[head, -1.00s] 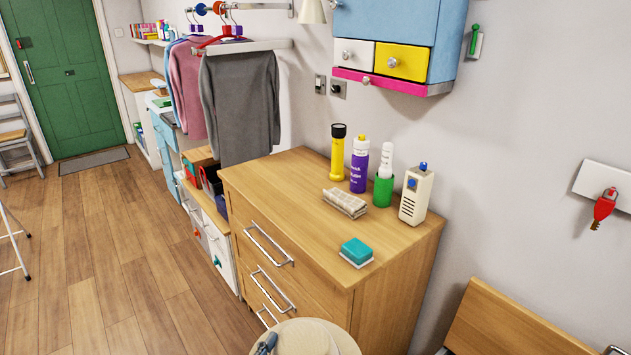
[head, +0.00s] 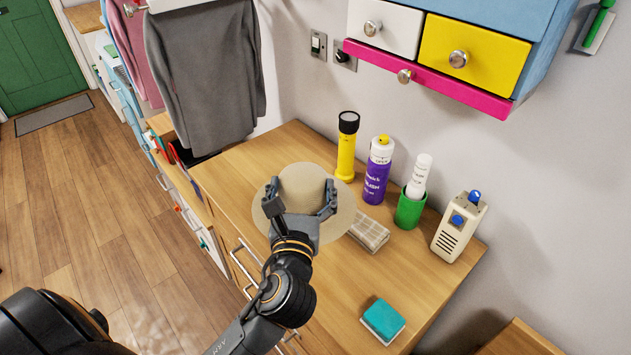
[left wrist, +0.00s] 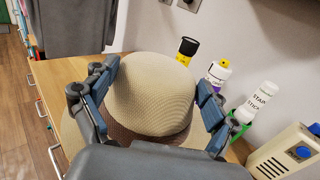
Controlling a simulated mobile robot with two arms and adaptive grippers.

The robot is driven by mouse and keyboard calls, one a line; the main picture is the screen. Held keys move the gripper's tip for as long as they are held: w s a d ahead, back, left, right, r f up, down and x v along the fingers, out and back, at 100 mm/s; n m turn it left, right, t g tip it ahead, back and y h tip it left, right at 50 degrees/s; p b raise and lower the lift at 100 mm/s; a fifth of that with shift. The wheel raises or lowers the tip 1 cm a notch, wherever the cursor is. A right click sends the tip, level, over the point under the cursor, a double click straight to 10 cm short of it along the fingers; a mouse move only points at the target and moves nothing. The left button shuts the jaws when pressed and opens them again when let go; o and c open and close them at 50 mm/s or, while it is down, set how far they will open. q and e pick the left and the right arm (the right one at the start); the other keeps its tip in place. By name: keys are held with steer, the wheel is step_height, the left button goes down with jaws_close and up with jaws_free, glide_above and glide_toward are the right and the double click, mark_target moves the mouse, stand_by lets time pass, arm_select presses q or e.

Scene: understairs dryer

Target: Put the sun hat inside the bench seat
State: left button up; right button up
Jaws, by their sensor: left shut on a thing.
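The beige sun hat (head: 303,181), with a round crown and wide brim, is over the top of the wooden chest of drawers. My left gripper (head: 301,202) is shut on the crown, one finger on each side. In the left wrist view the hat (left wrist: 150,95) fills the space between the fingers (left wrist: 152,95). Whether the brim touches the wood cannot be told. A wooden edge (head: 518,340) at the bottom right may be part of the bench seat; most of it is out of frame. My right gripper is not in view.
On the chest of drawers (head: 290,145) stand a yellow torch (head: 346,150), a purple bottle (head: 377,178), a green cup (head: 410,208) and a cream device (head: 460,228). A wall cabinet (head: 475,55) hangs above.

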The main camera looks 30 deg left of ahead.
arm_select(q)
steer(key=w+a+f, duration=0.1)
steer(key=w+a, duration=0.2)
steer(key=w+a+f, duration=0.1)
steer(key=a, duration=0.1)
steer(key=shift+w+f, duration=0.2)
steer(key=shift+f, duration=0.15)
steer(key=w+a+f, duration=0.1)
steer(key=f, duration=0.1)
steer(key=w+a+f, duration=0.2)
steer(key=w+f, duration=0.1)
steer(key=shift+a+f+b, duration=0.35)
steer(key=shift+a, duration=0.05)
steer(key=shift+w+a+f, duration=0.15)
steer(key=shift+f, duration=0.1)
steer(key=f, duration=0.1)
steer(key=f+b, duration=0.1)
steer(key=shift+w+a+f, duration=0.15)
steer(key=shift+a+f, duration=0.05)
steer(key=shift+f, duration=0.55)
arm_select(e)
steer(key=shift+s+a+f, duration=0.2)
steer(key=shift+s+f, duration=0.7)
